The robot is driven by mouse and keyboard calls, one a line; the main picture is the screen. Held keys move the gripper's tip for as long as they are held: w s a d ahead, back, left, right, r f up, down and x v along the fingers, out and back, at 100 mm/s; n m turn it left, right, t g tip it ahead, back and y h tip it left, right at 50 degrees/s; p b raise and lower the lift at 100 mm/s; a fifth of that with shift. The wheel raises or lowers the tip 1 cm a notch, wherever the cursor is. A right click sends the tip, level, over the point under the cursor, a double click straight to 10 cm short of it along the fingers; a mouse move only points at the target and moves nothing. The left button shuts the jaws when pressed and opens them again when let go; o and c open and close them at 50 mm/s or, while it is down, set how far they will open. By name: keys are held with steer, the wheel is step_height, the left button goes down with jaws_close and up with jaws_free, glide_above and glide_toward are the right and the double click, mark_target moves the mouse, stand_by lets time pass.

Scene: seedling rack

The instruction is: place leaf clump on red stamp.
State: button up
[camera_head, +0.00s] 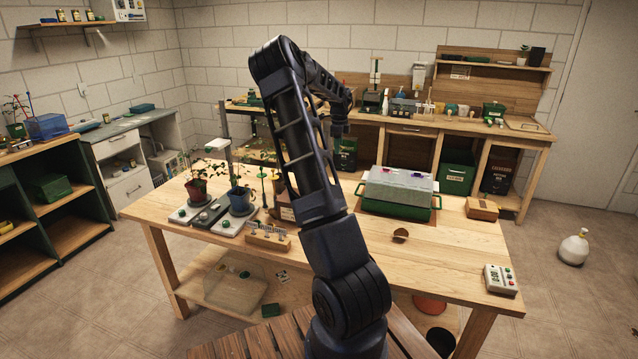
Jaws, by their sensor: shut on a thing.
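My gripper (339,130) is the small dark end of my arm, at the far side of the work table. Its fingers and what they are shut on are too small and dark to make out. I cannot pick out the leaf clump with certainty. A small brown lump (400,235) lies on the table right of my arm, apart from my gripper; I cannot tell what it is. I cannot pick out a red stamp either; part of the table is hidden behind my arm.
On the table (460,258) stand potted plants (240,197), a wooden block with pegs (268,236), a green tray with a clear lid (398,190), a cardboard box (481,208) and a white button device (500,279). The table's front right is mostly clear.

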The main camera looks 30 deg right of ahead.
steer(key=w+a+r+n, duration=0.2)
steer(key=w+a+n, duration=0.25)
steer(key=w, duration=0.65)
steer(key=shift+m, duration=0.25)
steer(key=f, duration=1.9)
steer(key=shift+s+a+f, duration=0.25)
steer(key=shift+a+f, duration=0.1)
steer(key=shift+f, duration=0.05)
steer(key=shift+f, duration=0.1)
steer(key=o, duration=1)
steer(key=shift+c, duration=0.2)
